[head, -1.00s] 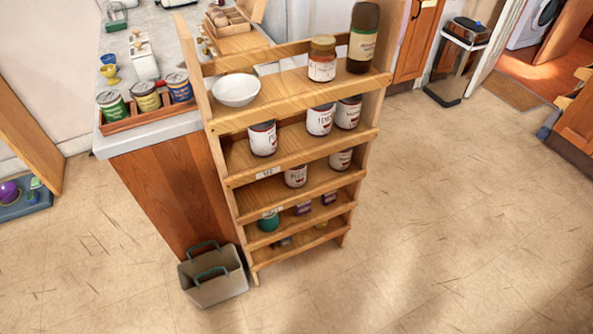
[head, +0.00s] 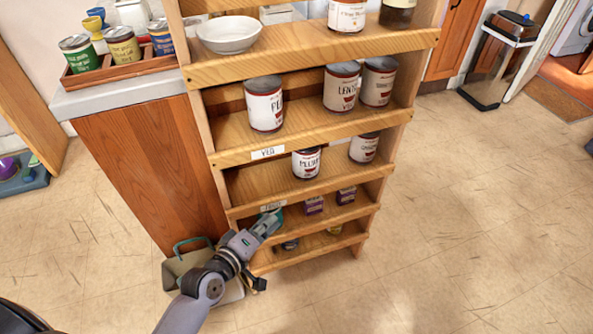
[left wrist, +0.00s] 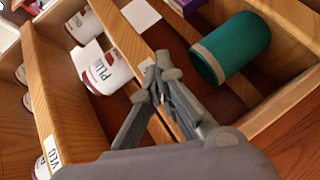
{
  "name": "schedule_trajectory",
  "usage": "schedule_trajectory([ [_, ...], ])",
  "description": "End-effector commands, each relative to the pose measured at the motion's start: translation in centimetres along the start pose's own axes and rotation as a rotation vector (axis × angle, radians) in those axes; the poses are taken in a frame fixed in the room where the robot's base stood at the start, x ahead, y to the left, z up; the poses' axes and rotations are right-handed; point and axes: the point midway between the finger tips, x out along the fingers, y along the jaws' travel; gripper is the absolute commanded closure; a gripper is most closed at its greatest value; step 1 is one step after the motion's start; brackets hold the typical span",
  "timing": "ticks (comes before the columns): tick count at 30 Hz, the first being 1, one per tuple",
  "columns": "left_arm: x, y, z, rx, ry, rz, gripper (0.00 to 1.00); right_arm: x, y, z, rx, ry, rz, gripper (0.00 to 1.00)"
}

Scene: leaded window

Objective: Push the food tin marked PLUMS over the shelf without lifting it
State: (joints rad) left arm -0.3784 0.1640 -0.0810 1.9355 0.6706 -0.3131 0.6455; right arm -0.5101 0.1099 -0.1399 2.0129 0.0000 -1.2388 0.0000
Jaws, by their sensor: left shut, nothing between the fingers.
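The PLUMS tin (head: 306,165), white with dark lettering and a red mark, stands upright on the middle shelf (head: 245,186), below the shelf edge with the VEG label. It also shows in the left wrist view (left wrist: 108,70), with PLU readable. My left gripper (head: 266,226) is shut and empty, low at the left front of the rack near the lower shelf edge. In the left wrist view its closed fingertips (left wrist: 163,66) are apart from the tin, seen between it and a teal cylinder (left wrist: 230,48). My right gripper is out of view.
Another tin (head: 364,148) stands right of PLUMS on the same shelf. Several tins, including LENTILS (head: 340,88), stand one shelf up. Small purple boxes (head: 313,205) sit below. A grey caddy (head: 180,268) stands left of the rack; open floor lies right.

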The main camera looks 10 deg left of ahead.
Motion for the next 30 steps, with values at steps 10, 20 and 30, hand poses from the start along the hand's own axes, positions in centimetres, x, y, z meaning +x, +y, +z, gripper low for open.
schedule_trajectory([
  [10, -0.6, 5.7, -5.5, -0.341, 0.149, 0.258, 1.00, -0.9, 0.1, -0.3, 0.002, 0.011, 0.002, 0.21],
  [20, 3.2, 7.0, -6.8, -0.366, 0.163, 0.277, 1.00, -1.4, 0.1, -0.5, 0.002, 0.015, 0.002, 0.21],
  [30, 8.1, 8.0, -7.8, -0.364, 0.161, 0.273, 1.00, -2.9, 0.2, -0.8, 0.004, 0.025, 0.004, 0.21],
])
